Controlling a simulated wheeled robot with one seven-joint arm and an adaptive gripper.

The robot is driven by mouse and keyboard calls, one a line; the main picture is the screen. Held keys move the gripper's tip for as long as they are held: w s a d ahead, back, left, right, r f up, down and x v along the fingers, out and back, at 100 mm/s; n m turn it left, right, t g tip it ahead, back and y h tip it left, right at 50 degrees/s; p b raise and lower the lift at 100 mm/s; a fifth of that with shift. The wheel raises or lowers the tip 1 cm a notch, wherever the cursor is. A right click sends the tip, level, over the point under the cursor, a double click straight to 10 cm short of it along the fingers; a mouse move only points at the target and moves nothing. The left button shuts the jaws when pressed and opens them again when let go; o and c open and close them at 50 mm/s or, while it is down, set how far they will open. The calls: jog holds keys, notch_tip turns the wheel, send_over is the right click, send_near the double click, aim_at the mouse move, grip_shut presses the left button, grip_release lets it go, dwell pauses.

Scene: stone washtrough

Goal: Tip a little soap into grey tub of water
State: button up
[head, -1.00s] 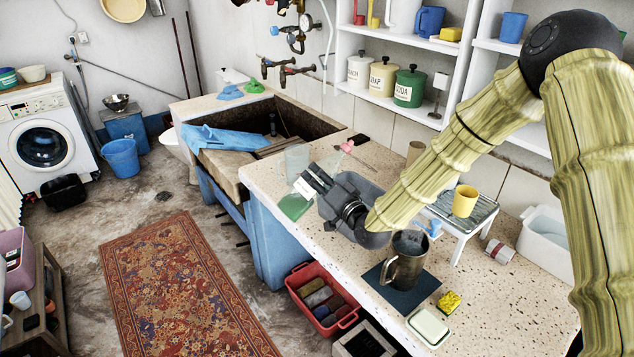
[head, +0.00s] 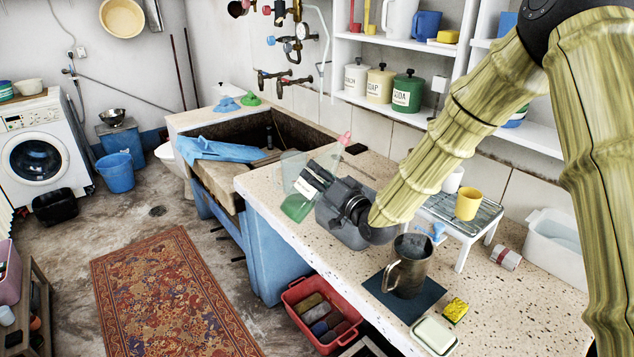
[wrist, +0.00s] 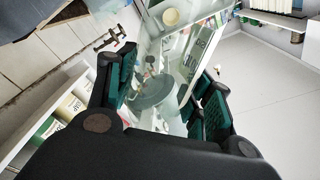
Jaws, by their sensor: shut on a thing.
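My gripper (head: 318,184) is shut on a see-through bottle (head: 297,207) with green liquid low in it. In the wrist view the clear bottle with a white lettered label (wrist: 196,58) is between the dark green finger pads. My fingers cover part of the bottle, and its exact tilt is hard to tell. A pink tip (head: 345,139) shows just beyond; I cannot tell whether it belongs to the bottle.
A metal mug (head: 407,266) stands on a dark mat right of the tub. A yellow sponge (head: 456,310) and a soap dish (head: 433,335) lie nearer the front edge. A rack with a yellow cup (head: 467,203) stands behind. The stone trough (head: 215,120) is left.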

jog(key=shift+w+d+r+n+p, duration=0.2)
jog(key=shift+r+n+p, duration=0.15)
jog(key=shift+p, duration=0.45)
jog(key=p, duration=0.2)
jog(key=shift+r+p, duration=0.2)
jog(key=shift+p, duration=0.85)
jog(key=p, duration=0.4)
jog(key=shift+s+f+p, duration=0.1)
jog(key=shift+f+p, duration=0.2)
jog(key=shift+p, duration=0.1)
jog(key=shift+w+d+r+n+p, duration=0.2)
jog(key=shift+d+r+n+p, duration=0.15)
jog(key=shift+n, duration=0.2)
jog(key=shift+w+d+n+b, duration=0.2)
jog(key=shift+d+n+b, duration=0.1)
jog(key=shift+n+b, duration=0.35)
jog(key=shift+f+b, duration=0.2)
jog(key=shift+b, duration=0.85)
jog(key=shift+r+b, duration=0.2)
jog(key=shift+b, duration=1.05)
